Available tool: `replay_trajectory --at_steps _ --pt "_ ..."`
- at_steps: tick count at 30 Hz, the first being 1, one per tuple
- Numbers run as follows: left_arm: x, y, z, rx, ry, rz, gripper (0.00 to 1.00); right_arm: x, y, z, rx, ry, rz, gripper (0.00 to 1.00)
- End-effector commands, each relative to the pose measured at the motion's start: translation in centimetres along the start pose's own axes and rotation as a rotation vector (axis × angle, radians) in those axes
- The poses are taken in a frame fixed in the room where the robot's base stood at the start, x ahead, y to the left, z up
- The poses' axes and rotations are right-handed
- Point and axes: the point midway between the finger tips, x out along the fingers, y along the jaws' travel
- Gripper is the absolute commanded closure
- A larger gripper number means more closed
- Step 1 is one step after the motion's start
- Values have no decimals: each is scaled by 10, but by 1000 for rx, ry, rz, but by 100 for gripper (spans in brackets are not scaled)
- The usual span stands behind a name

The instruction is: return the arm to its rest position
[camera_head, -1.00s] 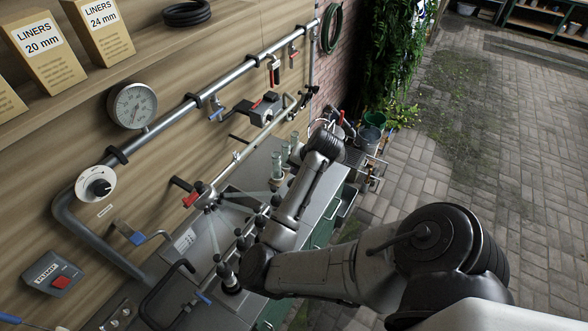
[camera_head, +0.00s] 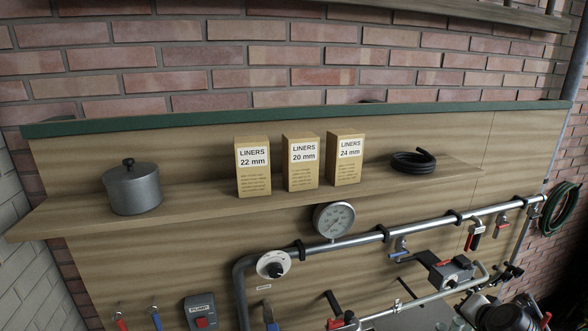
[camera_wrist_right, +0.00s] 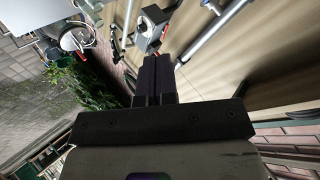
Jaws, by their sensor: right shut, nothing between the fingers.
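My right gripper (camera_wrist_right: 155,62) shows in the right wrist view, its two dark fingers together with nothing between them. The fingers stand in front of the pipework and the wooden panel and appear to touch nothing. In the head view, a dark rounded part at the bottom right edge looks like a piece of my right arm, but its gripper is not seen there. My left gripper is in neither view.
In the head view a wooden shelf (camera_head: 206,200) holds a grey lidded pot (camera_head: 134,190), three liner boxes (camera_head: 301,165) and a black hose coil (camera_head: 413,161). Green plants (camera_wrist_right: 85,88) show in the wrist view.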

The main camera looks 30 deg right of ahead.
Motion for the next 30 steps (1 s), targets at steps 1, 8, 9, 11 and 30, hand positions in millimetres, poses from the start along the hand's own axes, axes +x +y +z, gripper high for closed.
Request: replay_trajectory --at_steps 1,8,9,11,30 --pt "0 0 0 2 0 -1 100 -12 -28 -7 -77 53 -43 100" --pt "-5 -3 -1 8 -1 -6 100 -54 -129 39 -511 165 -200 100" --pt "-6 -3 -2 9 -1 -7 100 -59 -140 59 -592 160 -224 100" --pt "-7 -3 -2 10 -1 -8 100 -64 -150 95 -716 135 -261 100" --pt "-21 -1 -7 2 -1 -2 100 -131 53 402 -1410 -611 -286 100"
